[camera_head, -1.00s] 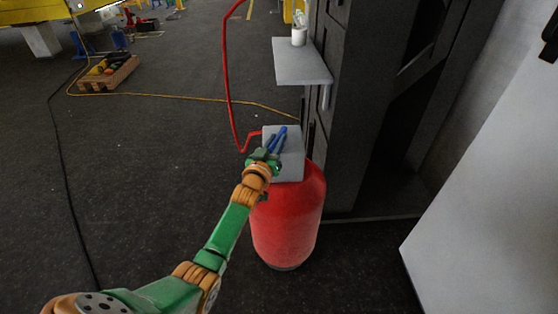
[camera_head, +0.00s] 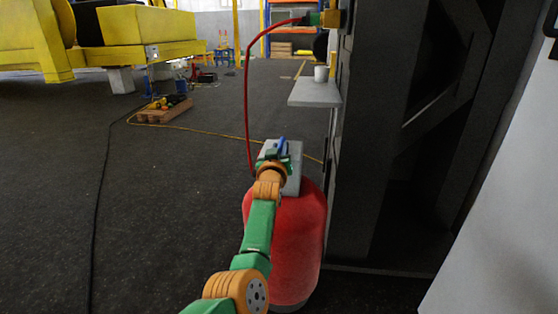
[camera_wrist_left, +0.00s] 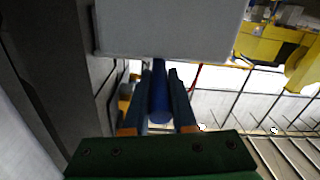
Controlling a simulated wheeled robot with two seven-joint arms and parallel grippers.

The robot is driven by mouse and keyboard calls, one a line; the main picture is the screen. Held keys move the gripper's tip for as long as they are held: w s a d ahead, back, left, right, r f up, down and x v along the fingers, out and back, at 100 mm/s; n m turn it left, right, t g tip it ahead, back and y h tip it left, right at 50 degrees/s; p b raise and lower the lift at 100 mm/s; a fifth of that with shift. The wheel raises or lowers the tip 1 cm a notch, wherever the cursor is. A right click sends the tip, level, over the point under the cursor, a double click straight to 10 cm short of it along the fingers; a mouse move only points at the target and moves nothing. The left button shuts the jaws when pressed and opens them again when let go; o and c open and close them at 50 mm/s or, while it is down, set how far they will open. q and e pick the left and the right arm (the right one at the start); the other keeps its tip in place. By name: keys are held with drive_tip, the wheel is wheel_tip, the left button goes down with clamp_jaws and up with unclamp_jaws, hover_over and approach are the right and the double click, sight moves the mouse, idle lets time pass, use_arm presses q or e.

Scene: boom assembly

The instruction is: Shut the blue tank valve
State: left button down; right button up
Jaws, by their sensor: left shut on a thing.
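The red tank (camera_head: 298,235) stands upright on the floor beside the dark metal frame. A grey box (camera_head: 293,183) sits on its top. The blue valve handle (camera_head: 281,146) shows at the box, partly hidden by my left gripper (camera_head: 276,153). In the left wrist view the blue handle (camera_wrist_left: 159,92) lies between the two fingers of my left gripper (camera_wrist_left: 160,95), which is shut on it, with the grey box (camera_wrist_left: 170,30) just beyond. My right gripper is not in view.
A red hose (camera_head: 247,100) rises from the tank to a fitting at the top. A grey shelf (camera_head: 315,93) with a white cup (camera_head: 321,74) juts from the dark frame (camera_head: 375,130). A white panel (camera_head: 500,230) stands at the right. The floor on the left is mostly clear.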

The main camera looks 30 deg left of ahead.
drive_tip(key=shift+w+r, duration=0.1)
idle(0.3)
use_arm(q)
drive_tip(key=c, duration=0.7)
unclamp_jaws()
drive_tip(key=shift+s+r+p, duration=0.1)
drive_tip(key=shift+s+p, duration=0.05)
drive_tip(key=shift+p, duration=0.2)
drive_tip(key=p+v, duration=0.3)
drive_tip(key=v, duration=0.3)
drive_tip(key=shift+s+d, duration=0.2)
drive_tip(key=shift+s, duration=0.15)
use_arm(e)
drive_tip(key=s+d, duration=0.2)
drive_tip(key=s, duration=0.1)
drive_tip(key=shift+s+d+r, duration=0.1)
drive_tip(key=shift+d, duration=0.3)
